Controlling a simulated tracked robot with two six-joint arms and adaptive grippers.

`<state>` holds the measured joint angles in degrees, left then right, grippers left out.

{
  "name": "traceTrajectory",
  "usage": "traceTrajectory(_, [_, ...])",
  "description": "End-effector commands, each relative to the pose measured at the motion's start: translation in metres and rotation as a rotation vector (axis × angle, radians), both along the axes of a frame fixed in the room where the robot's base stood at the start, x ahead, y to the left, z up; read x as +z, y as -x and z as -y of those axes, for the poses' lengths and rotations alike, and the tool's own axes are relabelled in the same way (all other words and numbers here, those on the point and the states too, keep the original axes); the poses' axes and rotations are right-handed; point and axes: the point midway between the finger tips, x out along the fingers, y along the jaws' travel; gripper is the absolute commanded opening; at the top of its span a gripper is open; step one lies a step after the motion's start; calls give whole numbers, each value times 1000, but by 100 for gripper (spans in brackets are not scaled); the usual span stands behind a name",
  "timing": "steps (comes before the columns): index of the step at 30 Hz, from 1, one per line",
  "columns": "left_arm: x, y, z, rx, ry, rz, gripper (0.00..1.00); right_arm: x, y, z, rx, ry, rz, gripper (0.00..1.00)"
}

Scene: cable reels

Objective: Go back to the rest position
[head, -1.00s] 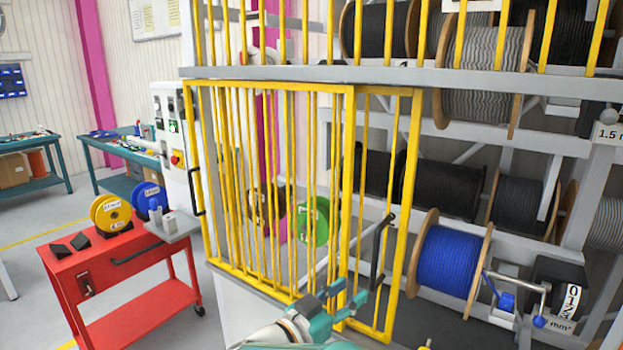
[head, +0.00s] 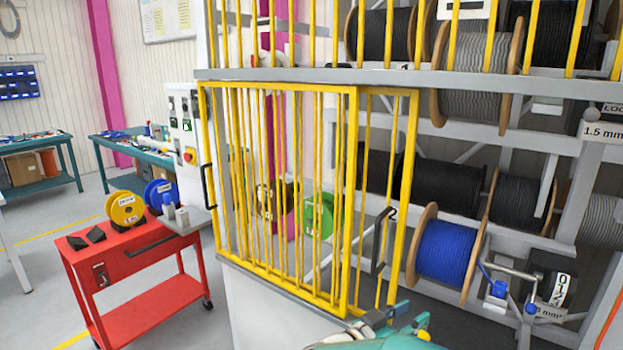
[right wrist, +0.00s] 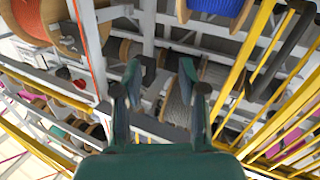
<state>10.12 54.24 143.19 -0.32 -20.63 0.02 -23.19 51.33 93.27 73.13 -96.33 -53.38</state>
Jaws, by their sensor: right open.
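My right gripper (head: 385,314) shows at the bottom edge of the head view, in front of the lower part of the yellow barred gate (head: 352,190). Most of its arm is cut off by the frame. In the right wrist view its two teal fingers (right wrist: 160,80) stand apart with nothing between them. Beyond them are the rack and its reels, seen tilted. My left gripper is in neither view.
The rack holds a blue cable reel (head: 446,252) and several grey and black ones. A red cart (head: 145,255) with yellow and blue spools stands at left. A control box (head: 184,125) is beside the gate. Open floor lies left of the cart.

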Motion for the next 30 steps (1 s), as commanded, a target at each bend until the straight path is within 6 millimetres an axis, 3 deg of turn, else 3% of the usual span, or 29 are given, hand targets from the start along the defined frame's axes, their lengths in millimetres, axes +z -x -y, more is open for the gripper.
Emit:
traceTrajectory(1, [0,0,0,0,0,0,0,-16,0,21,-12,19,-38,41])
traceTrajectory(4, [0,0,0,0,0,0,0,-53,-1,57,19,48,-122,41])
traceTrajectory(6, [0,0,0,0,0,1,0,-94,-1,82,88,40,-197,41])
traceTrajectory(8, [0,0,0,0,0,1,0,-136,4,97,177,3,-269,41])
traceTrajectory(9, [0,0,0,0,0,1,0,-166,11,103,245,-42,-318,41])
traceTrajectory(11, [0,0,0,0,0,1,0,-209,25,102,349,-130,-392,41])
traceTrajectory(15, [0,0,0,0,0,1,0,-294,82,72,565,-394,-564,41])
traceTrajectory(19, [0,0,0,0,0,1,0,-343,153,22,724,-664,-732,41])
traceTrajectory(24, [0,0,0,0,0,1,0,-361,243,-41,859,-954,-947,41])
traceTrajectory(27, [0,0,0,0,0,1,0,-361,283,-62,881,-1079,-1050,41])
traceTrajectory(30, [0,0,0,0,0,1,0,-360,303,-71,857,-1170,-1111,41])
